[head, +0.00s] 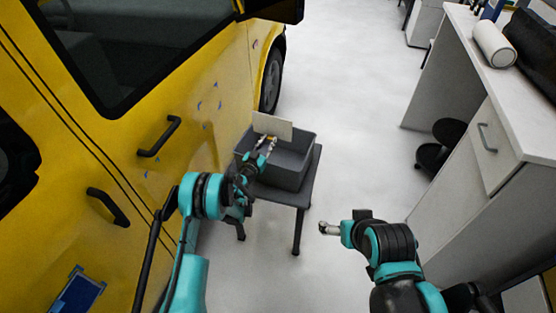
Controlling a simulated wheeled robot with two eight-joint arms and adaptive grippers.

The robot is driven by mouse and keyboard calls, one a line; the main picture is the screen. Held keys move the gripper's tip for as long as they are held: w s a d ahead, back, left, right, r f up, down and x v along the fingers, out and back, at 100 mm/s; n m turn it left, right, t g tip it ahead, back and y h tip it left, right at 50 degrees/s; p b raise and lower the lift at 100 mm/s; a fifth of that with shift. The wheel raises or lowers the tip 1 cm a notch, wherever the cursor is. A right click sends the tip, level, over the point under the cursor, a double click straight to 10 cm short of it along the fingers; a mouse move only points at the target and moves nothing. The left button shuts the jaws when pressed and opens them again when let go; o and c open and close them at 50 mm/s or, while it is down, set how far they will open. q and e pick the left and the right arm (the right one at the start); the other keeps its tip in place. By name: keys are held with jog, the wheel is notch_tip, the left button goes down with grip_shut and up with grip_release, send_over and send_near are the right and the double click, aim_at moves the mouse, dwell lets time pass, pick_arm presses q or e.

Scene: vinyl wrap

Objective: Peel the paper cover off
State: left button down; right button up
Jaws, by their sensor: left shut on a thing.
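A pale, flat paper cover (272,126) shows at the far side of a grey bin (300,175), its face towards me. My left gripper (269,141) is over the bin, shut on the lower edge of the pale sheet. The fingertips are small here, and the exact grip is hard to make out. My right gripper (327,228) is in the open space right of the bin, apart from everything. Its fingers are too small to read as open or shut.
The bin stands on a small grey table (312,192) beside a yellow vehicle (205,85) with black handles and small blue marks. Floor between is clear.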

pick_arm(q)
notch_tip(320, 180, down, 3)
jog(key=shift+f+b, duration=0.1)
jog(key=shift+b, duration=0.4)
jog(key=c, duration=1.2)
grip_release()
jog(key=v, duration=0.7)
jog(key=shift+s, duration=0.2)
jog(key=shift+a, duration=0.15)
